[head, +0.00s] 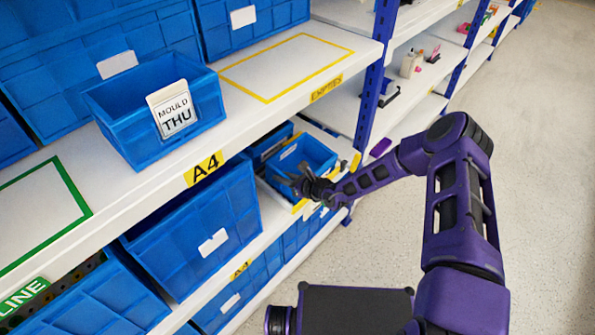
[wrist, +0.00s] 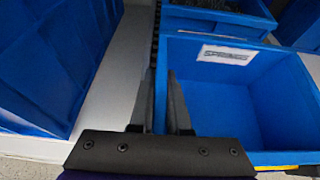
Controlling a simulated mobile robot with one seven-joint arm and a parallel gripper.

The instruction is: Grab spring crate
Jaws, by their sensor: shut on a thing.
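The spring crate (head: 312,152) is a small blue open box on the lower shelf in the head view. In the wrist view the crate (wrist: 225,100) fills the right side, and a white label reading "SPRINGS" is on its far inner wall. The inside that I can see looks empty. My gripper (wrist: 163,78) straddles the crate's left wall, one finger outside and one inside, and is shut on that wall. In the head view my gripper (head: 296,184) is at the crate's near side; its fingertips are small there.
Another blue crate (wrist: 218,18) with dark contents stands behind it. A large blue bin (wrist: 50,60) stands to the left, with a strip of bare shelf between.

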